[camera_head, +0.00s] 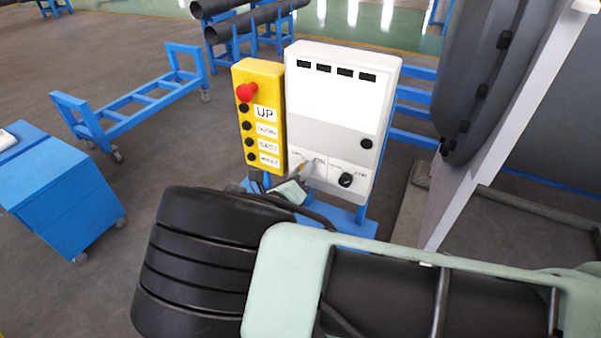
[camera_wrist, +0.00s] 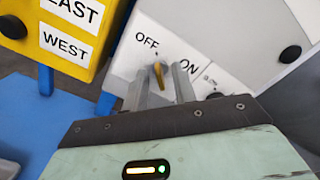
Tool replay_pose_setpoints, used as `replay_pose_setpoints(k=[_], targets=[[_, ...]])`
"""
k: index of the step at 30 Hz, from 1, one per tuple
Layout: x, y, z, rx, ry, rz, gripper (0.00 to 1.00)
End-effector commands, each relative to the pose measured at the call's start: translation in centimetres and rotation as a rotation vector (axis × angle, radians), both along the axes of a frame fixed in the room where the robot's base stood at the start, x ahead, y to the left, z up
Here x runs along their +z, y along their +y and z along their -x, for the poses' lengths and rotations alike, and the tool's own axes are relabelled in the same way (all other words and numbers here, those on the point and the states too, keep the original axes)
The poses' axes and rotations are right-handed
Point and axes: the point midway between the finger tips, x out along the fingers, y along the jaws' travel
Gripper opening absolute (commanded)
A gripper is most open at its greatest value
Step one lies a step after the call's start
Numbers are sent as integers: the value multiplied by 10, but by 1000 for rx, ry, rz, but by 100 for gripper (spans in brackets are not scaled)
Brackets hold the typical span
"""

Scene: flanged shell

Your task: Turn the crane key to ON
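The crane key (camera_wrist: 158,74) is a small brass-yellow key in the white control box (camera_head: 340,110), low on its front. In the wrist view it sits between the printed words OFF and ON, roughly upright in the picture. My gripper (camera_wrist: 162,86) has its two grey fingers on either side of the key, with gaps visible between them and it. The fingers look open around the key, and I see no clear contact. In the head view my gripper (camera_head: 303,174) is at the lower front of the box, and my arm hides part of that area.
A yellow pendant (camera_head: 258,118) with a red knob (camera_head: 246,92) and black buttons stands left of the box. A black knob (camera_head: 346,180) is right of the key. A blue cart (camera_head: 135,105) and a blue cabinet (camera_head: 60,190) stand left, with open floor between.

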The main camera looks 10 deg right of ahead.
Motion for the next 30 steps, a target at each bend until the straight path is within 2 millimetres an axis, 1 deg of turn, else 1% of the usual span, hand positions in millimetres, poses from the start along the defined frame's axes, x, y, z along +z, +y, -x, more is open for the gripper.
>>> replay_pose_setpoints(k=[3, 5, 6, 14, 20, 26, 30], targets=[[0, 0, 0, 0, 0, 0, 27], [0, 0, 0, 0, 0, 0, 11], [0, 0, 0, 0, 0, 0, 0], [0, 0, 0, 0, -2, -3, 0], [-1, 0, 0, -1, -28, -43, 0], [-3, 0, 1, -1, -93, -142, 0], [-3, 1, 1, -1, -159, -242, 0]])
